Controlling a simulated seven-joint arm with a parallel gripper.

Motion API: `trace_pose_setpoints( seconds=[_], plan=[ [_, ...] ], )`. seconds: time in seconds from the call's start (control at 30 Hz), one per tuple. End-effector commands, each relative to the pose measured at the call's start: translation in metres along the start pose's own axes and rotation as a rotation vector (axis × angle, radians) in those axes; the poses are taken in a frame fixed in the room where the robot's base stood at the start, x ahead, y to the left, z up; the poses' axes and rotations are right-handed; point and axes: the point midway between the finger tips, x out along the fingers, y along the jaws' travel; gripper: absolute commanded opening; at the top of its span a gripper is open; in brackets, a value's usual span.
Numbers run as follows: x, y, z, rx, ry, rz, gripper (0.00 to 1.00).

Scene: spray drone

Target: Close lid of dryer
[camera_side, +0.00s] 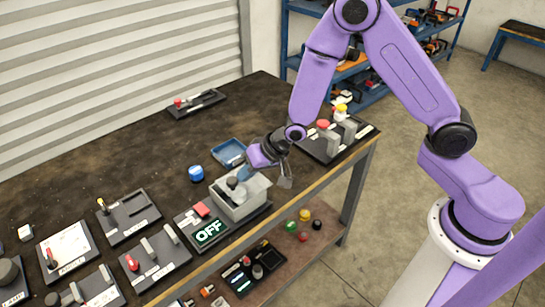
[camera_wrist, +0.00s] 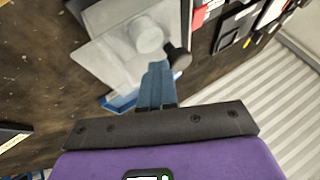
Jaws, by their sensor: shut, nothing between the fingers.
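The dryer is a light grey box (camera_side: 240,204) near the front edge of the bench. A dark round knob (camera_side: 232,182) shows at its top. A grey piece stands up at its right side; I cannot tell whether it is the lid. My gripper (camera_side: 244,173) is right over the box, its blue fingers shut and empty. In the wrist view the fingertips (camera_wrist: 158,66) lie close to a pale cylinder (camera_wrist: 148,36) on the grey dryer surface (camera_wrist: 105,58) and a dark knob (camera_wrist: 178,58). I cannot tell whether they touch. My gripper partly hides the dryer's top.

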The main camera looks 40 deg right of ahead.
Motion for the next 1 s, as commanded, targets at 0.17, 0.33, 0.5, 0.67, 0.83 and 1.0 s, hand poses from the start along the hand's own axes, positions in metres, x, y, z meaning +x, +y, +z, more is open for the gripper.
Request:
trace_pose_setpoints(
  seconds=[0.17, 0.33, 0.5, 0.67, 0.83, 1.0],
  plan=[
    [0.009, -0.022, 0.004, 0.0, 0.001, -0.002, 0.0],
    [0.01, -0.026, 0.006, -0.002, 0.0, -0.003, 0.0],
    [0.011, -0.028, 0.006, -0.006, 0.0, -0.006, 0.0],
    [0.01, -0.027, 0.006, -0.008, 0.001, -0.008, 0.0],
    [0.001, -0.009, 0.005, -0.001, 0.001, -0.003, 0.0],
    [-0.017, 0.013, 0.004, 0.004, 0.004, -0.001, 0.0]
  ],
)
